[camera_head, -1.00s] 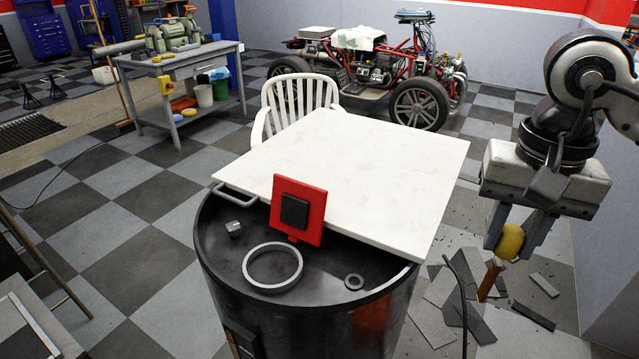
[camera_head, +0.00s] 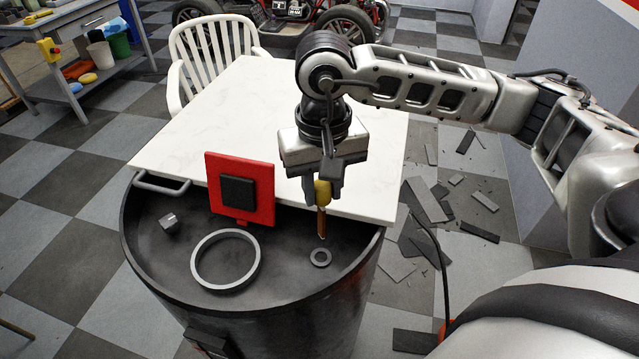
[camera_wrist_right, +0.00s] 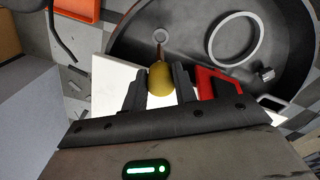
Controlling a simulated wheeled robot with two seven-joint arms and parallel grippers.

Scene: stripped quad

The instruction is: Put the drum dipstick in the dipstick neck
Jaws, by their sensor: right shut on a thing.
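The drum dipstick (camera_head: 322,193) has a yellow handle and a brown rod. My right gripper (camera_head: 323,188) is shut on its yellow handle and holds it upright, with the rod pointing down. The yellow handle (camera_wrist_right: 160,80) also shows between the fingers in the right wrist view. The dipstick neck appears to be the small grey ring (camera_head: 320,257) on the black drum top. The rod tip shows just above this ring in the head view; whether it touches or enters it, I cannot tell. In the wrist view the ring (camera_wrist_right: 161,36) shows beyond the rod. My left gripper is not in view.

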